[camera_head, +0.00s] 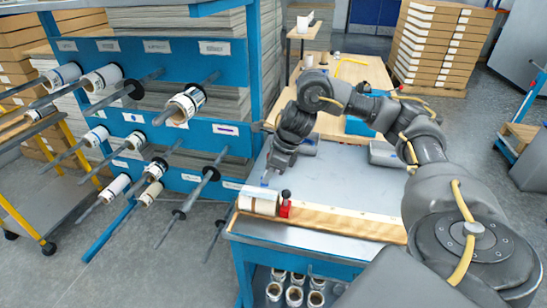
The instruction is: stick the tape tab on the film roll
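A white film roll (258,201) lies at the left end of the wooden strip on the grey-topped bench, near its front left corner. My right gripper (267,176) points down just above and behind the roll. A small pale and bluish bit shows at its fingertips; it is too small to tell whether it is the tape tab or part of the fingers. Whether the fingers are open or shut is not clear. A red block with a dark knob (285,205) stands against the roll's right side. My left gripper is not in view.
A blue rack (140,62) with rods carrying several rolls stands at the left. The wooden strip (345,223) runs along the bench's front edge. Several rolls (293,296) stand on the shelf below. The bench top (340,180) is mostly clear. Stacked cartons (440,45) stand behind.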

